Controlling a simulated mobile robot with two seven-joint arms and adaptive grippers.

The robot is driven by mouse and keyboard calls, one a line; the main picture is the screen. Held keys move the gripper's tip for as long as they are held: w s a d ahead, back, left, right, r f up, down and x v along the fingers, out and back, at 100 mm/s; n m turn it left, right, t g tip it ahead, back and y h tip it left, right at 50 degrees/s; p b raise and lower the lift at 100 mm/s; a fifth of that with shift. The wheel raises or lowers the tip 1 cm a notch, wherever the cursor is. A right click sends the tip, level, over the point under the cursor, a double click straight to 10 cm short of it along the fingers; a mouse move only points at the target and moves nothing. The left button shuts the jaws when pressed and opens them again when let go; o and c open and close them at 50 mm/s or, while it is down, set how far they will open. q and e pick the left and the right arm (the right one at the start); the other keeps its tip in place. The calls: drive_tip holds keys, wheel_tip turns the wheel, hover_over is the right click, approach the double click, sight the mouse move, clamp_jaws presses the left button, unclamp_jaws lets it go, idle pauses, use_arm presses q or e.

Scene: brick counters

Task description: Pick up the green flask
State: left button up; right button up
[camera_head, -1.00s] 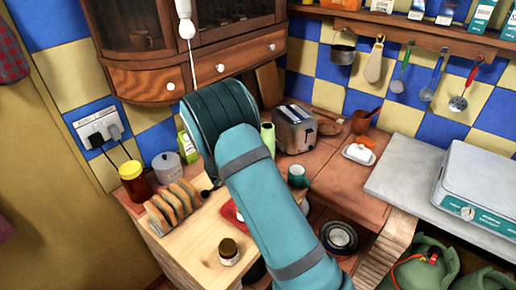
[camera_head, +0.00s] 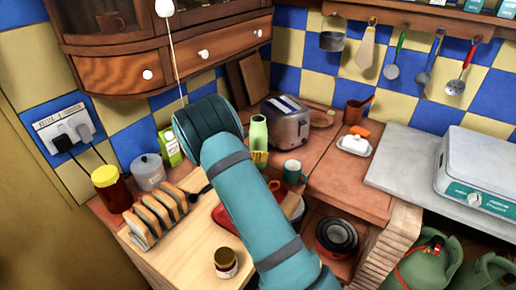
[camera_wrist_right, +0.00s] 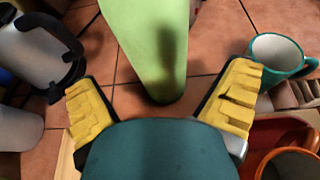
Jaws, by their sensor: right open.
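The light green flask (camera_head: 258,130) stands on the brown tiled counter, left of the toaster. My right arm reaches in from the bottom of the head view, and its yellow fingertip (camera_head: 260,157) shows just below and in front of the flask. In the right wrist view the flask (camera_wrist_right: 150,40) rises between and beyond the two yellow fingers of my right gripper (camera_wrist_right: 163,105). The fingers are wide apart and hold nothing. The flask's top is out of the wrist view. My left gripper is not in view.
A toaster (camera_head: 287,121) and a teal mug (camera_head: 293,171) stand close to the right of the flask. A toast rack (camera_head: 157,214), a red jar with a yellow lid (camera_head: 113,189) and a small jar (camera_head: 226,262) are at the left.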

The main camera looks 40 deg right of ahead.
sight(258, 147)
drive_tip(key=shift+f+x, duration=0.1)
drive_tip(key=shift+x, duration=1.25)
drive_tip(key=shift+f+x, duration=0.15)
drive_tip(key=shift+x, duration=1.2)
drive_tip(key=shift+a, duration=0.15)
drive_tip(key=shift+w+r, duration=0.1)
drive_tip(key=c, duration=1.3)
